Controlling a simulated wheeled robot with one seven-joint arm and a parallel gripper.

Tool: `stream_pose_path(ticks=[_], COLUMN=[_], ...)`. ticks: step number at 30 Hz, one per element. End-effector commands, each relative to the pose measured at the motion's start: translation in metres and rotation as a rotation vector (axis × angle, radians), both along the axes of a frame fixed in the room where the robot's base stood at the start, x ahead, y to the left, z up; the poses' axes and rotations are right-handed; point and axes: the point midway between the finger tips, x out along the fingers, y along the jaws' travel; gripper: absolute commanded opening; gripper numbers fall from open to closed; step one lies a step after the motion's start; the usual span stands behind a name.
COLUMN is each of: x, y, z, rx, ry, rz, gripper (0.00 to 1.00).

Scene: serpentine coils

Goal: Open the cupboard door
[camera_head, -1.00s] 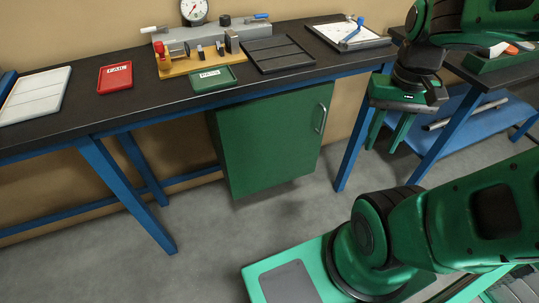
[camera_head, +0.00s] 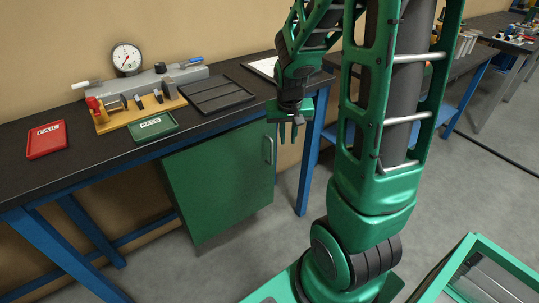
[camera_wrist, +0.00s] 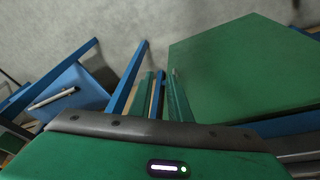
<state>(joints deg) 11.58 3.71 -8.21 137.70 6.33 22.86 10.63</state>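The green cupboard (camera_head: 222,188) hangs under the workbench, and its door looks closed. Its pale vertical bar handle (camera_head: 268,149) is near the door's upper right edge. My gripper (camera_head: 288,132) points downward just right of the handle in the head view, with a small gap between its fingers and nothing between them. Whether it touches the handle cannot be told. In the wrist view, my gripper's green fingers (camera_wrist: 161,95) stand apart, left of the cupboard's large green face (camera_wrist: 245,65). I cannot make out the handle there.
The black workbench top (camera_head: 80,165) with blue legs lies above the cupboard. It carries a red FAIL tray (camera_head: 46,139), a green PASS tray (camera_head: 152,128), a dial gauge (camera_head: 127,57) and a black tray (camera_head: 205,95). Grey floor (camera_head: 235,255) is clear before the cupboard.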

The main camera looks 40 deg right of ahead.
Motion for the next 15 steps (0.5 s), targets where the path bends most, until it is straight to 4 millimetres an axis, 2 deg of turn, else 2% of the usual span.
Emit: stream_pose_path(ticks=[1,6,10,15], x=[0.016,0.059,0.078,0.087], y=[-0.001,-0.003,-0.003,-0.003], z=[-0.014,-0.048,-0.064,-0.072], rx=[-0.005,-0.02,-0.024,-0.026], ry=[-0.011,-0.072,-0.102,-0.118], rz=[0.002,0.006,0.005,0.007], gripper=[0.17,0.17,0.17,0.17])
